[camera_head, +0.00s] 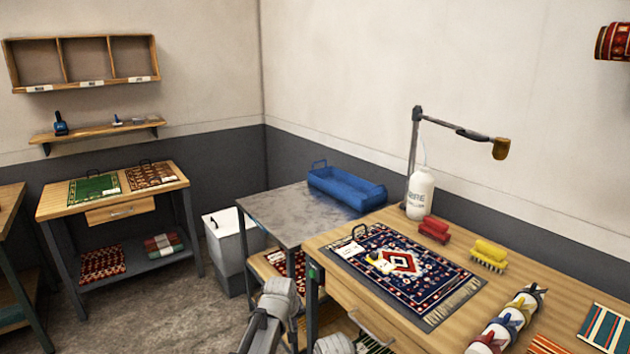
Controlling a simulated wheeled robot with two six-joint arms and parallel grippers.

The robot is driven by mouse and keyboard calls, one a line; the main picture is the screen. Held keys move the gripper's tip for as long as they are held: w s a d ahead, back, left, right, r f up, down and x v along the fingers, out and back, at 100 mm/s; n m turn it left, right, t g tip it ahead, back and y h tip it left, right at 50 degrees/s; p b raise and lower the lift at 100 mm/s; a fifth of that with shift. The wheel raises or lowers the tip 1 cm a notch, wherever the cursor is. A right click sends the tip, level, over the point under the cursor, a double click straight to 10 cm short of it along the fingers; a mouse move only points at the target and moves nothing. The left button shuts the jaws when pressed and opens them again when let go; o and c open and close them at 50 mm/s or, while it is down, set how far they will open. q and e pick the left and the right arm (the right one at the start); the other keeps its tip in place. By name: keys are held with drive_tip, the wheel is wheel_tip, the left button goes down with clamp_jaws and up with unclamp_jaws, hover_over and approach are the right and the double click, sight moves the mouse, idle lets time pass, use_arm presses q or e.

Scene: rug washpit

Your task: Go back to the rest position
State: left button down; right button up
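Grey links of my own arms show at the bottom centre of the head view, by the near left corner of the wooden workbench (318,240). No gripper fingers show, so neither gripper can be seen open or shut. A dark blue and red fringed rug (440,286) lies flat on the workbench.
A blue tray (345,188) sits on the grey table (290,220). Floor (190,315) is open left.

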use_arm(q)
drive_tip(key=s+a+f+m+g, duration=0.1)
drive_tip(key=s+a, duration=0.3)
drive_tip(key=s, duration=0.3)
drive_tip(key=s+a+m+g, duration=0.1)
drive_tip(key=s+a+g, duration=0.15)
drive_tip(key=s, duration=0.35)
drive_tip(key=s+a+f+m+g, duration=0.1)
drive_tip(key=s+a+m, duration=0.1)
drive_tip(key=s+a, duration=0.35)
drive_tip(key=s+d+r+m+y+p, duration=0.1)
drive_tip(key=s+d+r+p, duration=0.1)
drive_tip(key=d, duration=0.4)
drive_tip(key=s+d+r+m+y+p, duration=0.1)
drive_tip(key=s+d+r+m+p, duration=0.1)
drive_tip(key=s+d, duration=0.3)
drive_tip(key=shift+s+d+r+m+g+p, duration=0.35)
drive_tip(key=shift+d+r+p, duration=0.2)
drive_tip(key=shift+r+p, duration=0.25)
